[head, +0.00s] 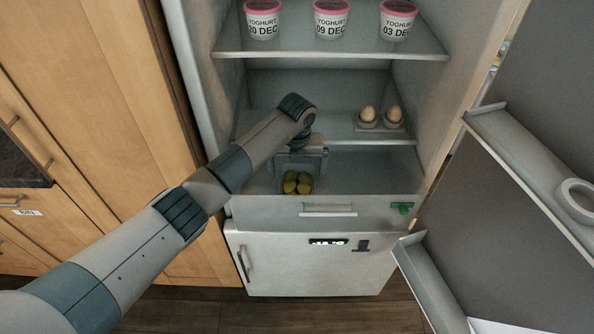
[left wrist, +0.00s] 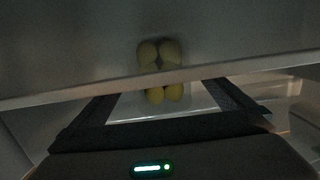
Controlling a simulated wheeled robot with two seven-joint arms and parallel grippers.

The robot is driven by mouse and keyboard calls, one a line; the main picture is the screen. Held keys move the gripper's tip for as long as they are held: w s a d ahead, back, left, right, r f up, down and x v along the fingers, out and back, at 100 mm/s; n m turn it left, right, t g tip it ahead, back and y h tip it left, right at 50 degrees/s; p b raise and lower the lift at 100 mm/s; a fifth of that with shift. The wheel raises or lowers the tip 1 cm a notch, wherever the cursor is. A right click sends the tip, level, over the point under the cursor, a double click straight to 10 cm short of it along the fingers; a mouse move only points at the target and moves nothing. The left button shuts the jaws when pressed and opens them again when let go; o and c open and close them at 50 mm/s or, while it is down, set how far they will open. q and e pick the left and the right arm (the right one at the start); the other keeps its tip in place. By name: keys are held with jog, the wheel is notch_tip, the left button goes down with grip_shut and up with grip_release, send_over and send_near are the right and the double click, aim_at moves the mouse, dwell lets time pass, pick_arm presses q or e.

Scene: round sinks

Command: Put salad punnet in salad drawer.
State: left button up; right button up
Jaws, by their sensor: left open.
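The salad punnet (head: 298,183), with several yellow-green rounded pieces in it, sits low in the salad drawer (head: 375,208) in the head view. In the left wrist view the punnet (left wrist: 161,71) shows beyond a pale edge that crosses in front of it. My right gripper is not in view.
A glass shelf above the drawer holds two eggs in an egg holder (head: 381,123) at right. Yoghurt pots (head: 331,18) stand on the upper shelf (head: 420,50). The open fridge door (head: 520,150) is at right. Wooden cabinets (head: 90,110) stand at left.

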pick_arm(q)
jog(key=shift+r, duration=0.1)
jog(key=shift+r, duration=1)
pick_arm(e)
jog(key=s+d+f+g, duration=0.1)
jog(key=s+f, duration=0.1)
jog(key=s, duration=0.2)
pick_arm(q)
jog(key=r, duration=0.2)
notch_tip(320, 180, up, 9)
jog(key=b, duration=0.2)
send_over(297, 188)
jog(key=s, duration=0.1)
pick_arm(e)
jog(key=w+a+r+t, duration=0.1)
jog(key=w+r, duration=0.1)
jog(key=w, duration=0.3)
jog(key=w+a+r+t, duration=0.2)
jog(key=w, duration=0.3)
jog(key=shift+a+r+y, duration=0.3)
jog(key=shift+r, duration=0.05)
